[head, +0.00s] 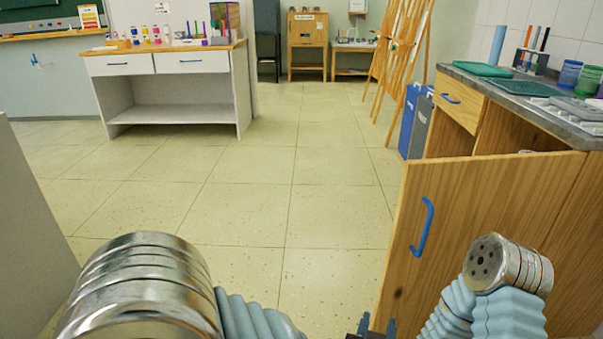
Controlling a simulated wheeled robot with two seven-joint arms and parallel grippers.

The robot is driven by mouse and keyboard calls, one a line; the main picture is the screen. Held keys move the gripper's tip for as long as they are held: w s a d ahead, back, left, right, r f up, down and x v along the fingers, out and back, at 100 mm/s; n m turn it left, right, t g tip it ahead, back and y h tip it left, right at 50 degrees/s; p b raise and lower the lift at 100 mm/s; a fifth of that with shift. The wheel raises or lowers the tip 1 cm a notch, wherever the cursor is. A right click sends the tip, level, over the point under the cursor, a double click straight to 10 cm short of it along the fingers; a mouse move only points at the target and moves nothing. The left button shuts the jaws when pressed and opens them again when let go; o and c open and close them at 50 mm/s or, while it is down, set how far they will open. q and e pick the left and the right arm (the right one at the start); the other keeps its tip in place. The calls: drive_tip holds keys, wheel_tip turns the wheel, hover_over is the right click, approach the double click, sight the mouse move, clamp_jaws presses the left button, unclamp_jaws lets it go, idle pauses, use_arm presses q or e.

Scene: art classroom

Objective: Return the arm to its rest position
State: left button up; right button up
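My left gripper (377,325) shows at the bottom edge, right of the middle. Only its dark fingertips are in view. They stand apart with nothing visible between them. They are in front of the lower left edge of an open wooden cabinet door (480,225); I cannot tell whether they touch it. My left arm (145,285), with silver rings and grey-blue bellows, fills the lower left. My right arm (508,268) shows at the lower right in front of the door. My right gripper is out of the picture.
The door's blue handle (424,228) faces me. The counter (565,115) above holds green trays and jars. Blue and grey bins (410,122) and wooden easels (402,45) stand beyond. A white table (165,70) with paints is at the back left. The tiled floor (245,165) between is clear.

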use_arm(q)
drive_tip(key=w+a+f+n+g+y+p, duration=0.1)
drive_tip(key=w+a+f+g+p, duration=0.15)
drive_tip(key=a+f, duration=0.5)
drive_tip(key=w+a+f+n+g+y+p, duration=0.1)
drive_tip(key=w+a+f+g, duration=0.25)
drive_tip(key=a+f, duration=0.4)
drive_tip(key=s+a+f+n+g+p, duration=0.1)
drive_tip(key=s+a+f+n+g, duration=0.2)
drive_tip(key=s+a+f+g, duration=0.4)
drive_tip(key=s+a+f, duration=0.3)
drive_tip(key=s+f, duration=0.1)
drive_tip(key=shift+s+a+f+h+p, duration=0.25)
drive_tip(key=shift+s+f+h+p, duration=0.05)
drive_tip(key=shift+s+h+p, duration=0.1)
drive_tip(key=shift+w, duration=0.15)
